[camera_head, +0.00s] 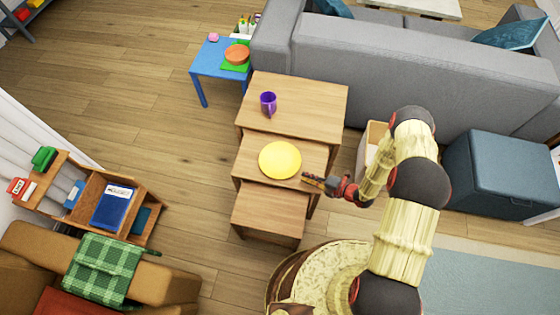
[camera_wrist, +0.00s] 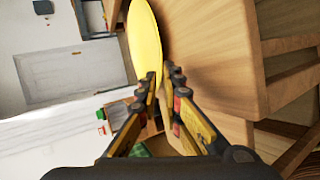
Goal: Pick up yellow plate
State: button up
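The yellow plate (camera_head: 280,160) lies flat on the middle table (camera_head: 243,164) of a stepped wooden set. My gripper (camera_head: 306,178) is at the plate's right, near-side edge, low over the tabletop. In the wrist view the plate (camera_wrist: 144,38) appears nearly edge-on, just beyond my fingertips (camera_wrist: 161,72). The left fingertip overlaps the plate's lower end in the picture. A narrow gap shows between the fingertips, with nothing clearly clamped in it. I cannot tell whether a finger touches the rim.
A purple mug (camera_head: 268,103) stands on the taller table (camera_head: 316,100) behind. A lower table (camera_head: 269,212) is in front. A beige bin (camera_head: 370,142) stands to the right, near a grey sofa (camera_head: 380,70) and a blue ottoman (camera_head: 500,175).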

aim_at(295, 171)
jog(key=b+x, duration=0.1)
jog(key=x, duration=0.4)
jog(key=shift+w+a+f+b, duration=0.1)
jog(key=shift+w+f+b, duration=0.1)
jog(key=shift+b, duration=0.15)
jog(key=shift+w+a+f, duration=0.1)
jog(key=shift+w+a, duration=0.2)
jog(key=shift+a, duration=0.15)
grip_shut()
